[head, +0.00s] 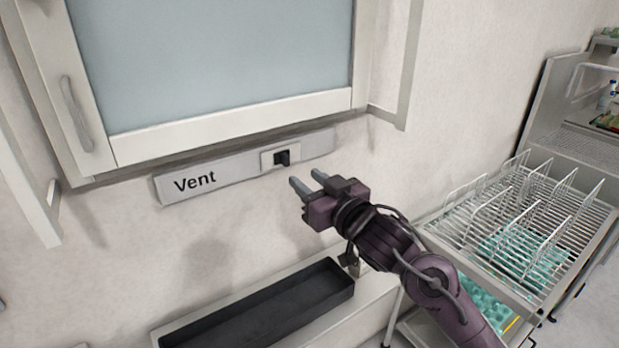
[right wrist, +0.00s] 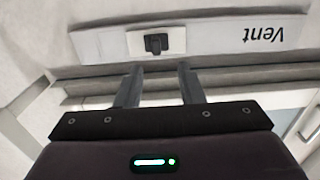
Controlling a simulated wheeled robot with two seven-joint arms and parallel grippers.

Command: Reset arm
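My right gripper (head: 308,181) is raised in front of the wall, below and slightly right of a black switch (head: 283,157) on a panel marked Vent (head: 220,178). In the right wrist view its two fingers (right wrist: 158,70) stand apart with nothing between them. The switch also shows in that view (right wrist: 154,44), beyond the fingertips and apart from them. My left gripper is not in view.
A glass-fronted cabinet (head: 230,118) is on the wall above the panel. A dark trough (head: 265,312) lies below. A wire rack cart (head: 515,225) with teal trays (head: 485,300) under it stands at the right. A shelf unit (head: 560,110) is behind it.

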